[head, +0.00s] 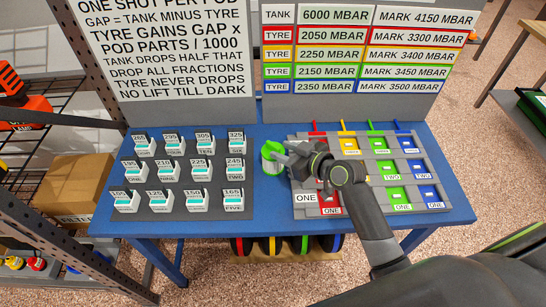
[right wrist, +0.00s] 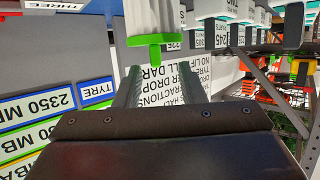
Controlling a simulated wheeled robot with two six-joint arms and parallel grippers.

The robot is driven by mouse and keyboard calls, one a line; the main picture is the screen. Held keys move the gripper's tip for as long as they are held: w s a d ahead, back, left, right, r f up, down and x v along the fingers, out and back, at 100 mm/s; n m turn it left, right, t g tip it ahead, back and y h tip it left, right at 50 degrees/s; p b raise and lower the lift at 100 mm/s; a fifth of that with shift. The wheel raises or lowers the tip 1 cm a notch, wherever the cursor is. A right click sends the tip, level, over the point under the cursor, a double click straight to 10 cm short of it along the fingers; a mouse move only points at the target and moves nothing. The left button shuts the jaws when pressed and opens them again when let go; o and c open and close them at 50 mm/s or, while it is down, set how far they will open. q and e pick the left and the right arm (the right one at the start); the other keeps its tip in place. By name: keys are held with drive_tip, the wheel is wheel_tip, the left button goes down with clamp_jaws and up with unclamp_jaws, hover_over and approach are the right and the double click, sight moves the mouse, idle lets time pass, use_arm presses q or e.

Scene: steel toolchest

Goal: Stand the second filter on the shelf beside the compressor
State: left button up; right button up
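A green-and-white cylinder (head: 271,164) shows over the blue table, between the white boxes and the grey tray. It may be a filter; no label is readable. In the right wrist view its white body (right wrist: 152,18) has a green rim and stub. My right gripper (head: 287,154) is close beside it on the right. In the right wrist view its two fingers (right wrist: 160,80) are apart, with the cylinder just beyond the tips; I cannot tell if they touch. No compressor can be told with certainty. My left gripper is out of view.
Several labelled white boxes (head: 196,145) stand in rows on the blue table (head: 215,218). A grey tray (head: 375,150) with coloured pieces lies right. Text boards (head: 160,45) stand behind. A wire shelf (head: 75,112) with orange equipment (head: 20,103) and a cardboard box (head: 78,185) are left.

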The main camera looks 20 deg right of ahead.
sight(276, 146)
drive_tip(key=shift+w+a+f, duration=0.1)
drive_tip(key=shift+w+a, duration=0.15)
drive_tip(key=shift+w, duration=0.35)
drive_tip(key=shift+p+x, duration=0.65)
drive_tip(key=shift+x, duration=1.3)
drive_tip(key=shift+d+f, duration=0.1)
drive_tip(key=shift+d, duration=0.05)
drive_tip(key=shift+c, duration=0.5)
clamp_jaws()
